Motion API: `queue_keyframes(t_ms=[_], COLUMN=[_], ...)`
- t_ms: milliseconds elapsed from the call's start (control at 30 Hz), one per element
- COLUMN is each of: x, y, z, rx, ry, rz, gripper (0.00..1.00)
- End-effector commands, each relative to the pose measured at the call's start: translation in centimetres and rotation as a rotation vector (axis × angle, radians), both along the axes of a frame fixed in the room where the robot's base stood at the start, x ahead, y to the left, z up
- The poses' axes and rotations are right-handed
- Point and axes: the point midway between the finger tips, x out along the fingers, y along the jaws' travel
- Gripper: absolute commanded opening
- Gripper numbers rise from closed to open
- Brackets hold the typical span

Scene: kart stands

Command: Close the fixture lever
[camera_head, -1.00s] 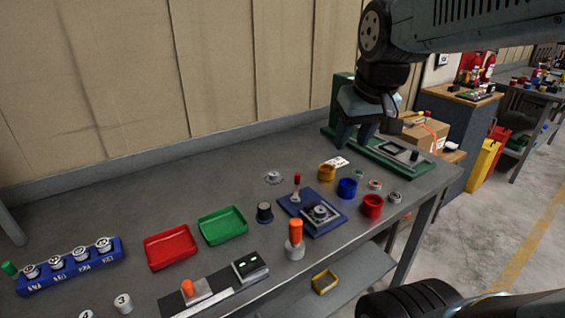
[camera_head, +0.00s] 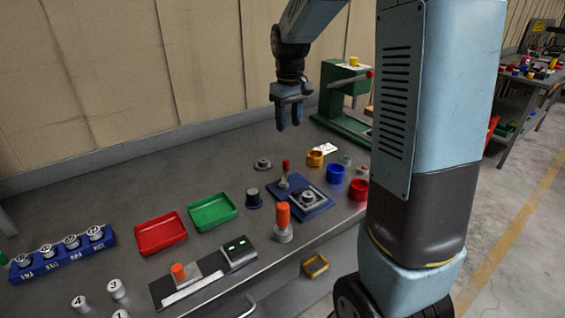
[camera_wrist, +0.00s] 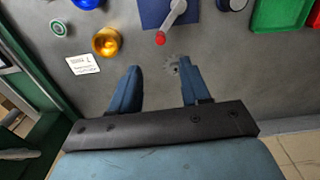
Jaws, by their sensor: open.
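The fixture is a blue base plate (camera_head: 318,207) with a grey metal part on it, on the table in the head view. Its lever has a red tip (camera_head: 285,164) and stands up at the plate's left back corner. In the wrist view the lever's red tip (camera_wrist: 160,38) and the blue plate (camera_wrist: 153,12) show beyond my fingers, near the top middle. My gripper (camera_head: 289,124) is open and empty, pointing down above the table behind the fixture. Its two fingers also show in the wrist view (camera_wrist: 158,85), apart from the lever.
Yellow (camera_head: 315,158), blue (camera_head: 335,173) and red (camera_head: 358,189) cups stand right of the fixture. A dark knob (camera_head: 254,198) and an orange-topped post (camera_head: 283,220) stand near it. A green press (camera_head: 341,95) rises at the back. Red (camera_head: 160,232) and green (camera_head: 212,211) trays lie left.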

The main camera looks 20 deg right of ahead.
Motion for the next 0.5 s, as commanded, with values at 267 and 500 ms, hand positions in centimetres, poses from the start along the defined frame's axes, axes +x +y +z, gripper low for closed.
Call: queue_keyframes(t_ms=[267, 500], x=[1.3, 1.2], y=[0.0, 0.0], z=[-1.7, -5.0], rx=[-0.002, -0.002], ry=[0.025, 0.027], rz=[0.019, 0.018], gripper=[0.47, 0.47])
